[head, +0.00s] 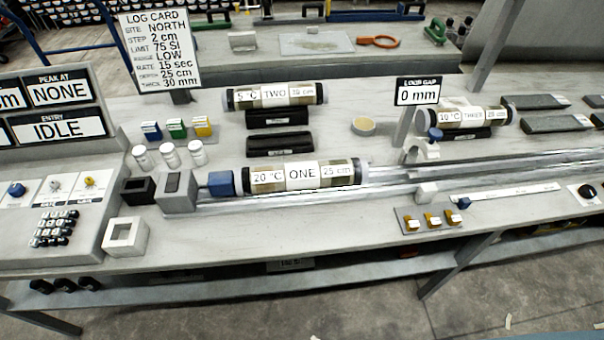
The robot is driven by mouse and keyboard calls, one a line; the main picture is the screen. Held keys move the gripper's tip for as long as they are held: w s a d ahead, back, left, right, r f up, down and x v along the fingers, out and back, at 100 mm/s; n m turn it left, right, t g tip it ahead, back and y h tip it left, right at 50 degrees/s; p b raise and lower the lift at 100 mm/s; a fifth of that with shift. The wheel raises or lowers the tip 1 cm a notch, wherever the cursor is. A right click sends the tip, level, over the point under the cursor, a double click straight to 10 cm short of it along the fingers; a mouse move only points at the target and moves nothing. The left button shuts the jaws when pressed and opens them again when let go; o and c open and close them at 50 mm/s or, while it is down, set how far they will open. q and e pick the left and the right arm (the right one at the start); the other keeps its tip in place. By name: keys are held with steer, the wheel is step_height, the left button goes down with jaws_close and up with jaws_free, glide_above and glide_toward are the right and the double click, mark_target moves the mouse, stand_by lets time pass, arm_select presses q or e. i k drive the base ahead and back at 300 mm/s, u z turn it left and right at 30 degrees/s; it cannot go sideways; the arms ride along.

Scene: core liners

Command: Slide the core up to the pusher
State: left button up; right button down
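Core ONE (304,176) is a clear-ended cylinder with a white label reading "20 °C ONE 25 cm". It lies on the metal track (400,183) in the middle of the bench. The blue block of the pusher (221,184) stands at the core's left end, beside a grey housing (177,191). The core's left end is at or very near the blue block; I cannot tell if they touch. Neither of my grippers is in the head view.
Core TWO (276,96) and core THREE (462,117) lie on dark cradles behind the track. The "LOOP GAP" sign (417,91) reads 0 mm. Small white jars (170,154) stand left of the track. A pale square holder (125,236) sits near the front edge.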

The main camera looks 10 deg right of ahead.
mark_target(353, 171)
steer(key=k, duration=1.35)
steer(key=u, duration=0.75)
steer(key=i, duration=1.15)
steer(key=z, duration=0.3)
